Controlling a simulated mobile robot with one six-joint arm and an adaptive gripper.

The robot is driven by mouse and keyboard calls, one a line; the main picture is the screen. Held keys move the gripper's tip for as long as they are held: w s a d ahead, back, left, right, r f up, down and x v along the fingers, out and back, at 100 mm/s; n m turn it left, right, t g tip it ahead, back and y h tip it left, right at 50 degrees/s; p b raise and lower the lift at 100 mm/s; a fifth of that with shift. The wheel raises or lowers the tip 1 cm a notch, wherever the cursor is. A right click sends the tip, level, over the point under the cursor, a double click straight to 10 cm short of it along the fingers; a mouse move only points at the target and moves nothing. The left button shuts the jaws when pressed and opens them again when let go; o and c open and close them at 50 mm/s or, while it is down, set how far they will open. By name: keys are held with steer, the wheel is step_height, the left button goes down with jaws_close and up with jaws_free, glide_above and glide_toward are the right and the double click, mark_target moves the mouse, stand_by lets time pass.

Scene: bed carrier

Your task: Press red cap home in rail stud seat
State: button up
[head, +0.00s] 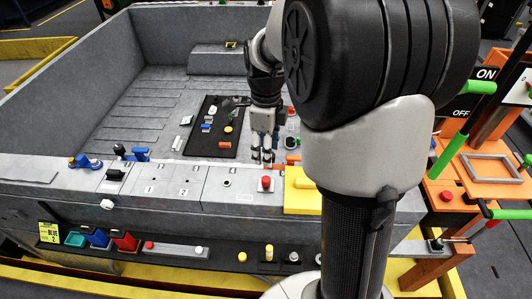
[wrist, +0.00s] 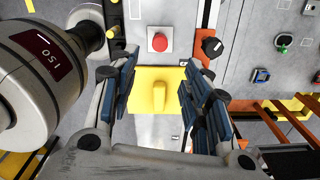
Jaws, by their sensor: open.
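A red cap (head: 266,183) stands upright on the grey rail (head: 215,188), just left of a yellow plate (head: 300,198). In the wrist view the red cap (wrist: 159,42) shows from above on a pale square base, beyond the fingertips. I cannot tell how deep it sits; its stud is hidden under it. My gripper (head: 264,158) hangs above the rail, pointing down and apart from the cap. In the wrist view my gripper (wrist: 160,68) has its blue-padded fingers spread, with nothing held. The yellow plate (wrist: 143,77) and its raised ridge lie below and between them.
A black mat (head: 213,140) with small parts lies in the grey bed behind the rail. A black knob (wrist: 212,47) is right of the cap in the wrist view. Blue clamps (head: 140,154) stand at the rail's left. An orange stand (head: 470,195) is at right.

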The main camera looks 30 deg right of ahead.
mark_target(266, 179)
steer(key=shift+p, duration=0.3)
steer(key=shift+c, duration=1.3)
steer(key=shift+w+n+p, duration=0.1)
steer(key=shift+n+p, duration=0.45)
steer(key=shift+n, duration=0.05)
steer(key=shift+c, duration=0.6)
steer(key=n+p, duration=0.1)
steer(key=p, duration=0.1)
steer(key=n+p, duration=0.1)
steer(key=n, duration=0.1)
steer(key=shift+w+d+f+p, duration=0.1)
steer(key=shift+w+f+p, duration=0.05)
steer(key=shift+f+p, duration=0.2)
steer(key=shift+c, duration=1.4)
steer(key=n+p, duration=0.1)
steer(key=n, duration=0.1)
steer(key=f+n+p, duration=0.1)
steer(key=n+p, duration=0.2)
steer(key=shift+f+n+p, duration=0.3)
steer(key=shift+n+p, duration=0.05)
steer(key=shift+n, duration=0.05)
jaws_close()
steer(key=n+p, duration=0.1)
steer(key=f+n, duration=0.1)
steer(key=shift+s+n+p, duration=0.25)
steer(key=shift+n+p, duration=0.15)
steer(key=shift+f+b, duration=2.15)
steer(key=shift+f, duration=1.05)
